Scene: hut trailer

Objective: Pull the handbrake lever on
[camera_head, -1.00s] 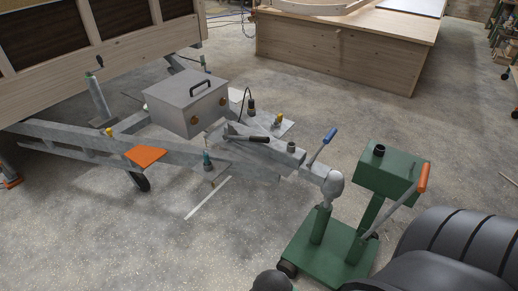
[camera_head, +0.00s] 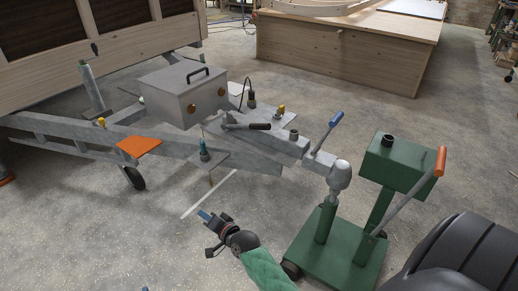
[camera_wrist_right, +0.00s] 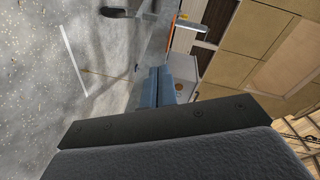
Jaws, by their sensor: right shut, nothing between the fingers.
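The lever with a black grip (camera_head: 258,126), which looks like the handbrake, lies nearly flat across the top of the grey drawbar (camera_head: 262,160), in front of the grey box. My right gripper (camera_head: 204,215) is low in the head view, in front of the drawbar and left of the green stand, well apart from the lever. Its blue fingers (camera_wrist_right: 161,86) are shut with nothing between them in the wrist view. I cannot make out the lever in the wrist view. A small blue tip at the bottom edge of the head view may be my left gripper (camera_head: 145,289).
A blue-handled lever (camera_head: 335,118) rises at the drawbar's front end. The green wheeled stand (camera_head: 330,252) with an orange-handled lever (camera_head: 440,161) stands there. The grey box (camera_head: 183,93) and an orange plate (camera_head: 139,146) sit farther back. Floor left of my gripper is clear.

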